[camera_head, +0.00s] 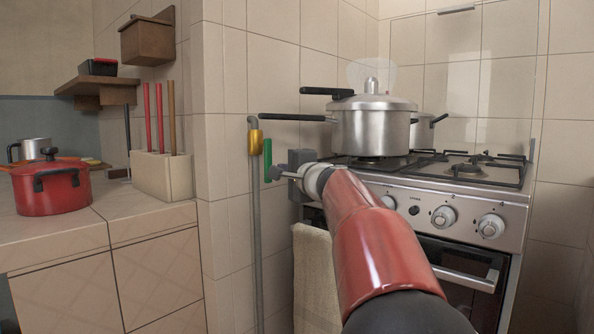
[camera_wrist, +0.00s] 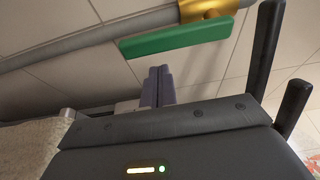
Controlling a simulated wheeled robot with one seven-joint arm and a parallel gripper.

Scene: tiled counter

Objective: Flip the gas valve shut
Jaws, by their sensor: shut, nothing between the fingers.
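The gas valve has a brass body (camera_head: 255,142) on a grey vertical pipe (camera_head: 256,210) against the tiled wall. Its green handle (camera_head: 267,160) hangs down beside the pipe, roughly parallel to it. In the wrist view the green handle (camera_wrist: 178,42) lies across the upper middle, with the brass body (camera_wrist: 208,9) above its right end. My gripper (camera_head: 275,173) is just right of the handle's lower part in the head view. In the wrist view its fingertips (camera_wrist: 158,72) are together and empty, pointing at the handle with a small apparent gap; contact is unclear.
A stove (camera_head: 460,205) stands right of the pipe, with a pressure cooker (camera_head: 372,128) whose long handle reaches toward the pipe above my gripper. A towel (camera_head: 315,280) hangs below my arm. A red pot (camera_head: 50,190) and a utensil block (camera_head: 160,175) stand on the left counter.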

